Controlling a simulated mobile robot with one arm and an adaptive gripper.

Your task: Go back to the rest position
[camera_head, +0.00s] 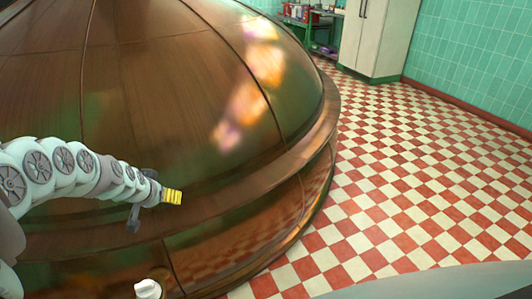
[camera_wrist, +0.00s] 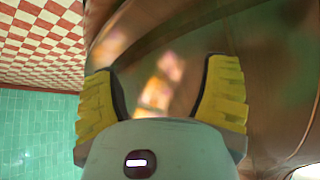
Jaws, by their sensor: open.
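My gripper (camera_head: 172,197) is at the end of my pale arm, which reaches in from the left in the head view. Its yellow fingertips stand in front of the lower side of a large copper kettle (camera_head: 150,75). In the wrist view my gripper (camera_wrist: 160,98) shows two yellow ridged fingers spread apart, with nothing between them. The kettle's copper surface (camera_wrist: 200,30) lies beyond the fingers, blurred and with bright reflections. I cannot tell how far the fingertips are from the kettle.
A red and white checkered floor (camera_head: 410,180) lies open to the right of the kettle. A pale cabinet (camera_head: 375,38) and a green shelf (camera_head: 318,30) with small items stand at the back. A teal tiled wall (camera_head: 470,50) bounds the right. A white knob-like object (camera_head: 148,289) shows at the bottom.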

